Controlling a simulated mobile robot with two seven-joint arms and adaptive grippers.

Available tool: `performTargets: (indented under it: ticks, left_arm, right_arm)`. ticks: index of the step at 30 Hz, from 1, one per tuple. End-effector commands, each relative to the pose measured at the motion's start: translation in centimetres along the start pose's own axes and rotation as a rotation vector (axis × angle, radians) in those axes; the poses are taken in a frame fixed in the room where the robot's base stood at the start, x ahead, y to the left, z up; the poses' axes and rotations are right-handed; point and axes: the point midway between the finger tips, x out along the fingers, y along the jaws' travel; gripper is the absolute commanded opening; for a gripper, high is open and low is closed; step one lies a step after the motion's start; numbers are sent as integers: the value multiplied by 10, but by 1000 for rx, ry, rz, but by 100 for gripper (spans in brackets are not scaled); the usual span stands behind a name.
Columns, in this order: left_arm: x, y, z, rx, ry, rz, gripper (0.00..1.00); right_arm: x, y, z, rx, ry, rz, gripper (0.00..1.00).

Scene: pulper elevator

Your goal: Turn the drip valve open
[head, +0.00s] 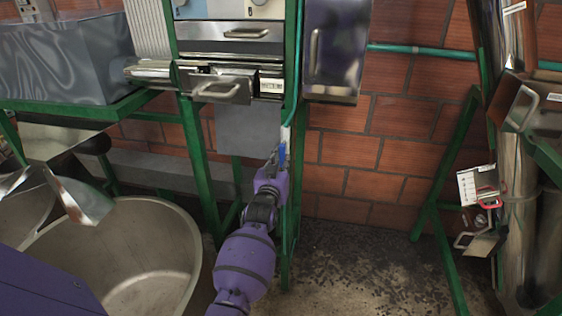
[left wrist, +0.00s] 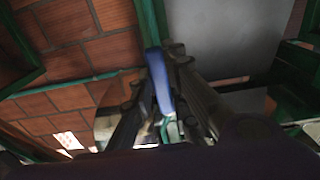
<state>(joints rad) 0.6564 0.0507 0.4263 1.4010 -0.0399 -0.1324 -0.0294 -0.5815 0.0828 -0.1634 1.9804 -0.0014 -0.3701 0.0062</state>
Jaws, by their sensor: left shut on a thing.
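The drip valve's blue handle (head: 282,154) shows in the head view on the thin green pipe beside the green frame post, low in front of the brick wall. My left gripper (head: 275,168) is at this handle, its arm reaching up from below. In the left wrist view the long blue handle (left wrist: 159,82) stands between the dark fingers of my left gripper (left wrist: 162,105), which are closed around it. The gripper and arm hide the lower part of the valve in the head view. My right gripper is in neither view.
A large metal tub (head: 185,245) stands left of my left arm. Green posts and a machine with drawer handles (head: 215,88) rise above. A steel column (head: 515,200) with a red-handled part stands at the right.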

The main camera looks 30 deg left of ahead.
Motion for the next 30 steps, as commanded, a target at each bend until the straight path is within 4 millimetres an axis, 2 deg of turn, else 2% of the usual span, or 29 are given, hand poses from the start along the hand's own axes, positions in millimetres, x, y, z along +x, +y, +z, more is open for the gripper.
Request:
performTargets:
  ticks: [4,5,9,20,23,30]
  left_arm:
    - [0,1,-1,-6,1,1,0]
    - [0,1,-1,-6,1,1,16]
    - [0,1,-1,-5,1,1,34]
    - [-3,0,0,-2,0,0,34]
    - [-14,0,1,-1,1,0,34]
    - [-63,0,1,-3,-1,0,34]
  right_arm:
    - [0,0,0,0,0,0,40]
    - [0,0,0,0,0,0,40]
    - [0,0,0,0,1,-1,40]
    - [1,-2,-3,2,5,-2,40]
    - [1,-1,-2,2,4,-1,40]
    - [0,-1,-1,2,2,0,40]
